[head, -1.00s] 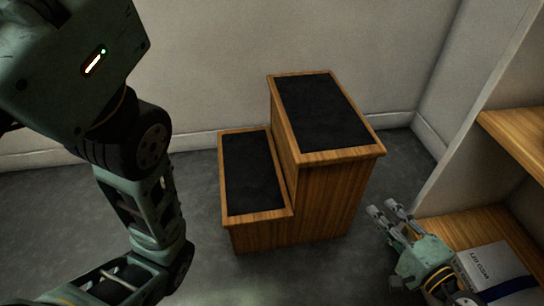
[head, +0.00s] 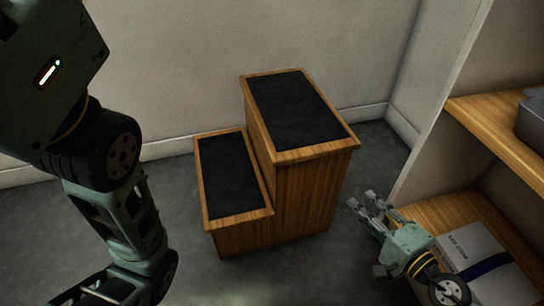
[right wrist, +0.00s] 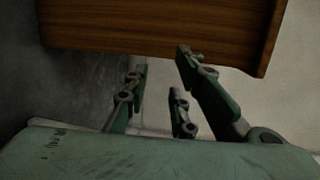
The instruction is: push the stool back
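The stool is a wooden two-step stool (head: 303,200) with black treads, upright on the grey floor near the back wall. Its taller step is on the right and its lower step on the left. My right gripper (head: 361,198) is just right of the stool, with a small gap to its side in the head view. Its fingers are apart with nothing between them. In the right wrist view the brown wood of the stool (right wrist: 160,28) fills the top, beyond the open fingers (right wrist: 158,75). My left arm passes down the left side; its gripper is out of view.
A white shelf unit with wooden shelves (head: 490,125) stands on the right, close to my right gripper. A white box with a dark blue band (head: 470,250) lies on its lower shelf, and a grey object (head: 532,118) on the upper one. Bare floor lies left of the stool.

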